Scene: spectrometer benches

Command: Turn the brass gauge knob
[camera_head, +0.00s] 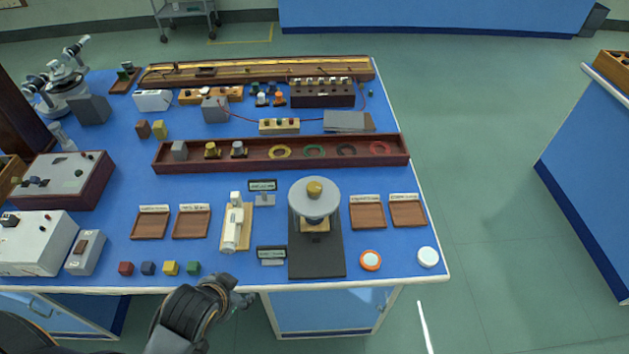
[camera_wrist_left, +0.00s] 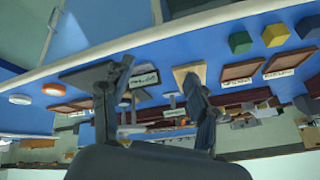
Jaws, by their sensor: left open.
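A brass knob (camera_head: 315,188) sits on top of a round grey disc (camera_head: 314,200), which stands on a small stand over a black base plate (camera_head: 316,260) near the bench's front edge. My left gripper (camera_head: 240,289) is at the front edge of the bench, to the left of and nearer than the black base, apart from the knob. It is open and empty; its two fingers also show in the left wrist view (camera_wrist_left: 158,68). In that view the knob cannot be made out. My right gripper is not in view.
A white cylindrical instrument on a wooden base (camera_head: 235,227) and a small sign (camera_head: 271,255) stand left of the black base. An orange-rimmed disc (camera_head: 370,260), a white disc (camera_head: 428,257) and wooden trays (camera_head: 367,213) lie to its right. Several coloured cubes (camera_head: 170,268) line the front left.

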